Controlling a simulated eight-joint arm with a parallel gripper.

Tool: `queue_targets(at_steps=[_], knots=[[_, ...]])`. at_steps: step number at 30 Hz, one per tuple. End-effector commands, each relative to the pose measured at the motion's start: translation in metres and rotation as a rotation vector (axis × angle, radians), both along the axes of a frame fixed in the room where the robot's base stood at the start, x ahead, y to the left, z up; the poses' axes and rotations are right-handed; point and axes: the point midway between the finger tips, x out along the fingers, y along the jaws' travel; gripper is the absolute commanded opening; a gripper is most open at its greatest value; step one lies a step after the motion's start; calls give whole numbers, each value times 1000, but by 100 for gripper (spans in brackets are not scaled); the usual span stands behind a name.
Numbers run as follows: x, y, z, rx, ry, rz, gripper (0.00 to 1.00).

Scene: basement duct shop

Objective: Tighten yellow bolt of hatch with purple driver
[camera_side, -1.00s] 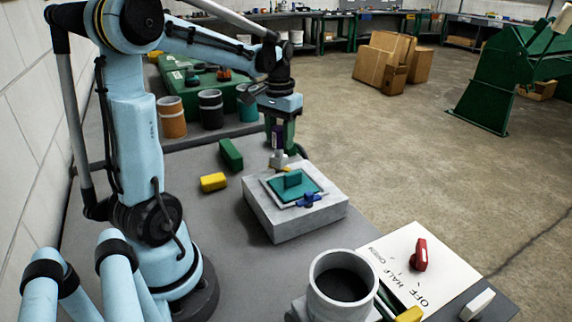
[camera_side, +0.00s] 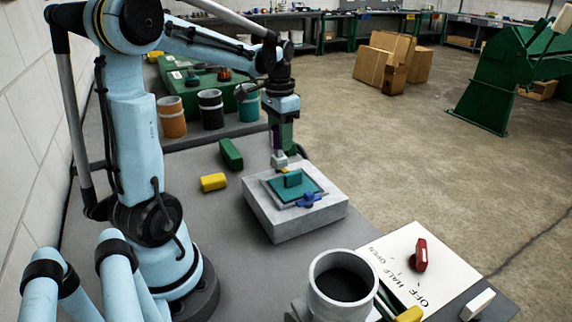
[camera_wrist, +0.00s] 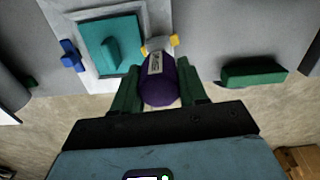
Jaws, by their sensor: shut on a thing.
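My gripper (camera_wrist: 160,84) is shut on the purple driver (camera_wrist: 158,88), its green fingers on either side of the handle. In the side view the driver (camera_side: 276,143) points down, and its grey head is at the hatch's far edge. The yellow bolt (camera_wrist: 174,40) shows as yellow ends on both sides of that head; its middle is hidden. In the side view only a little of the bolt (camera_side: 284,170) shows. The hatch is a teal plate (camera_side: 310,185) with a raised handle, on a grey block (camera_side: 290,225). A blue bolt (camera_side: 308,199) sits at its near edge.
A green block (camera_side: 231,154) and a yellow block (camera_side: 213,182) lie left of the grey block. A grey cup (camera_side: 343,280) and a white panel with a red handle (camera_side: 420,254) stand nearer the camera. The bench between is clear.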

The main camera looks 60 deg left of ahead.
Motion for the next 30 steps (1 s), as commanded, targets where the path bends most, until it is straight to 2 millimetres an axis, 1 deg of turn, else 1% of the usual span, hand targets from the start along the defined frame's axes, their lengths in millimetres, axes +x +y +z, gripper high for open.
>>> queue_targets(at_steps=[4, 10, 11, 18, 23, 30], knots=[[0, 0, 0, 0, 0, -17, 12], [0, -1, 0, 0, 0, -209, 12], [0, -1, 0, 0, 0, -212, 12], [0, 0, 0, 0, 0, -72, 12], [0, 0, 2, 0, 0, -73, 12], [0, 0, 13, 0, 0, -73, 12]])
